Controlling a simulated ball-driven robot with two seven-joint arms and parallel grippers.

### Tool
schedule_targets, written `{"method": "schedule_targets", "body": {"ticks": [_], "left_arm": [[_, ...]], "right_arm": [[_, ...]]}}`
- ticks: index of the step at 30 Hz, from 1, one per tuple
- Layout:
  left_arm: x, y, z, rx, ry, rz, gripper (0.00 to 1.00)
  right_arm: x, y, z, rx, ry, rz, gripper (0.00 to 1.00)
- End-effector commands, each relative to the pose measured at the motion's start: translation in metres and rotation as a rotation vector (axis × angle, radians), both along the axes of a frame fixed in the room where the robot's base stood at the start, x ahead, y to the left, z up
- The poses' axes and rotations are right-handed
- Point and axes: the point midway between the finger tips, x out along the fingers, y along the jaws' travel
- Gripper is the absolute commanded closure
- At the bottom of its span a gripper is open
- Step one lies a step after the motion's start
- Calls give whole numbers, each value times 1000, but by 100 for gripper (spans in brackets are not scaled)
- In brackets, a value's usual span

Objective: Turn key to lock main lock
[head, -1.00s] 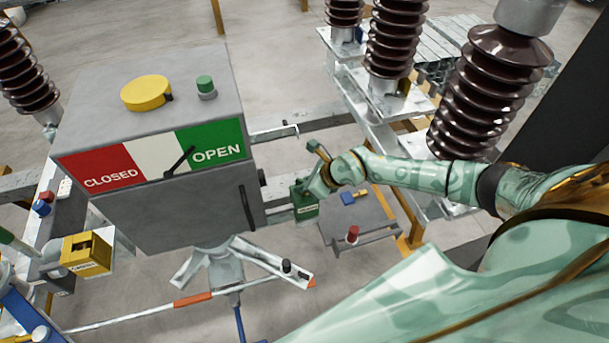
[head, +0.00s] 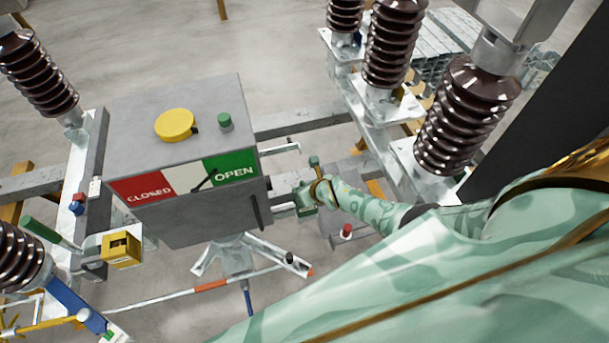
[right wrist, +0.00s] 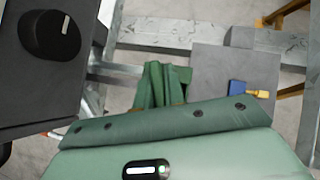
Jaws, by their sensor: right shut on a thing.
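The main lock appears to be the green block (head: 308,210) with a pale label, on the beam just right of the grey cabinet (head: 205,220). My right gripper (head: 304,193) is at this block, its fingers closed. My left gripper is not in view.
The cabinet's pointer (head: 204,180) lies by the green OPEN field. A black knob (right wrist: 50,36) sticks out of its side. A blue and brass piece (right wrist: 245,88) lies on a grey plate (right wrist: 225,62). A yellow block (head: 121,250) stands at left, insulators (head: 470,115) at right.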

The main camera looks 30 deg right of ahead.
Motion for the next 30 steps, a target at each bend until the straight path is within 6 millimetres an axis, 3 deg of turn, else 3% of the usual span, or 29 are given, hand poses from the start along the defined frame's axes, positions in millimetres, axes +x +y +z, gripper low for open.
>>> {"method": "schedule_targets", "body": {"ticks": [9,11,30], "left_arm": [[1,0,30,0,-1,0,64],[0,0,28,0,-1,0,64],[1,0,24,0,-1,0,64]], "right_arm": [[1,3,5,6,0,-125,100],[4,-5,3,-1,-7,-164,100],[0,0,-1,5,-2,-412,100]]}}
